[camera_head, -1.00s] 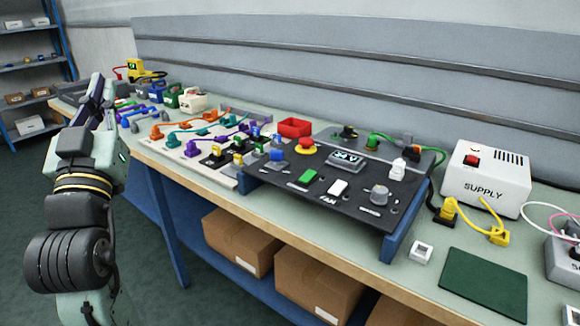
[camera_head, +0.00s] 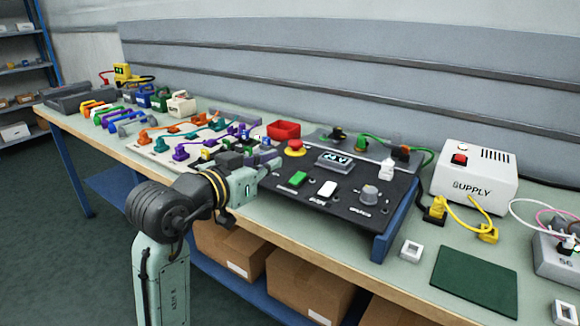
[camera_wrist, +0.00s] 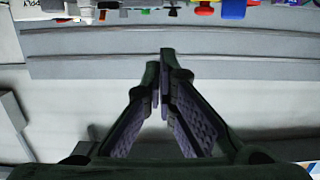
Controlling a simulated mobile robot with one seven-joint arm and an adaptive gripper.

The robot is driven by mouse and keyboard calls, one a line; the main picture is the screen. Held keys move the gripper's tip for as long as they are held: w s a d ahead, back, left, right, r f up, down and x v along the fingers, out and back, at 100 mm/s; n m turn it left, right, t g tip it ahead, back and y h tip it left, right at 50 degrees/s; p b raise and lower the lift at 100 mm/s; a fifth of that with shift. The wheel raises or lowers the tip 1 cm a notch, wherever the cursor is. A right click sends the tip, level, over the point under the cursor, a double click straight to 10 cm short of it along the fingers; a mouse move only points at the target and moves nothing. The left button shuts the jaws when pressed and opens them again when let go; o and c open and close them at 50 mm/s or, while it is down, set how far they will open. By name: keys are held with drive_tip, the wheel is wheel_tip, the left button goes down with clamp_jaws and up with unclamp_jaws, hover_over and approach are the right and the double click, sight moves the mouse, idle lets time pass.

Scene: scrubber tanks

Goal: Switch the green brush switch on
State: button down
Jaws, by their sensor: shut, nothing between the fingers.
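The green brush switch (camera_head: 298,178) is a green rocker on the sloped black control panel (camera_head: 340,208), left of a white rocker switch (camera_head: 327,189). I cannot read its on or off state. My gripper (camera_head: 272,161) is at the left edge of the panel in the head view, left of the green switch and apart from it. In the wrist view my gripper (camera_wrist: 163,95) has its fingers together with nothing between them. That view faces the grey wall, and the green switch cannot be made out there.
A red mushroom button (camera_head: 296,147), a display (camera_head: 334,161) and a grey knob (camera_head: 370,193) are on the panel. A red bin (camera_head: 284,130) stands behind. Cables and plugs lie left. The white supply box (camera_head: 474,177) and a dark green mat (camera_head: 474,280) are right.

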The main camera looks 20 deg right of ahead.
drive_tip(key=p, duration=0.3)
hover_over(297, 180)
drive_tip(key=shift+s+a+f, duration=0.15)
drive_tip(key=shift+s+f, duration=0.1)
drive_tip(key=shift+f, duration=0.35)
drive_tip(key=f, duration=0.3)
drive_tip(key=shift+w+f, duration=0.2)
drive_tip(key=shift+f+p, duration=0.3)
drive_tip(key=shift+f, duration=0.15)
